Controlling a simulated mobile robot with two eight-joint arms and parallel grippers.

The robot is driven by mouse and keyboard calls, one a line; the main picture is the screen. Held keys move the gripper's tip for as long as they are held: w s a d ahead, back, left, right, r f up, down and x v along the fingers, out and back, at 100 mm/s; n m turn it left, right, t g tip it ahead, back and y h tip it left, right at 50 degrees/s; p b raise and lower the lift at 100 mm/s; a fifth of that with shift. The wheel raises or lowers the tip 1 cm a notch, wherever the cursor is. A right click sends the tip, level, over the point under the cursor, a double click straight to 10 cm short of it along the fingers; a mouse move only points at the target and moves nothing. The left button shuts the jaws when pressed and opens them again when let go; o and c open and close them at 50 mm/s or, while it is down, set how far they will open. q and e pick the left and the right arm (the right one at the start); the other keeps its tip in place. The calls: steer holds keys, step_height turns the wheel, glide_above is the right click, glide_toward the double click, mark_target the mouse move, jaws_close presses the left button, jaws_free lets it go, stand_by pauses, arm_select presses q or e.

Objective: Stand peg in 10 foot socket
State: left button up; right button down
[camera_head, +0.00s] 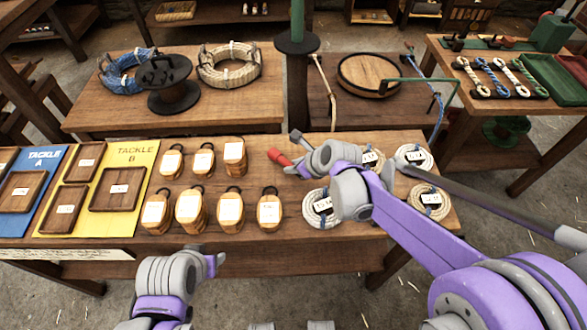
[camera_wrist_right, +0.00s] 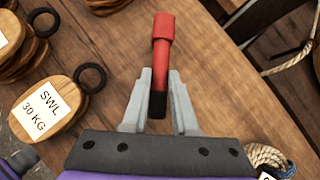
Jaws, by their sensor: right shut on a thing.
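A red peg (camera_head: 278,157) with a dark end is in my right gripper (camera_head: 293,152), over the middle of the near table. In the right wrist view the peg (camera_wrist_right: 163,45) lies between the two grey fingers of the gripper (camera_wrist_right: 163,78). Its red length points away from the palm and its black end is near the palm. My left gripper (camera_head: 214,264) is in front of the table's near edge, away from the peg; its finger gap is not clear. I cannot make out a socket marked 10 foot in either view.
Several labelled wooden blocks (camera_head: 231,206) stand left of the peg. Labelled rope coils (camera_head: 430,201) lie to the right, partly behind my right arm. Yellow (camera_head: 134,153) and blue (camera_head: 45,157) tackle boards with trays are at left. A dark green post (camera_head: 297,80) rises behind the table.

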steer(key=shift+f, duration=0.85)
steer(key=shift+f, duration=0.2)
steer(key=c, duration=0.7)
jaws_free()
steer(key=shift+r, duration=0.1)
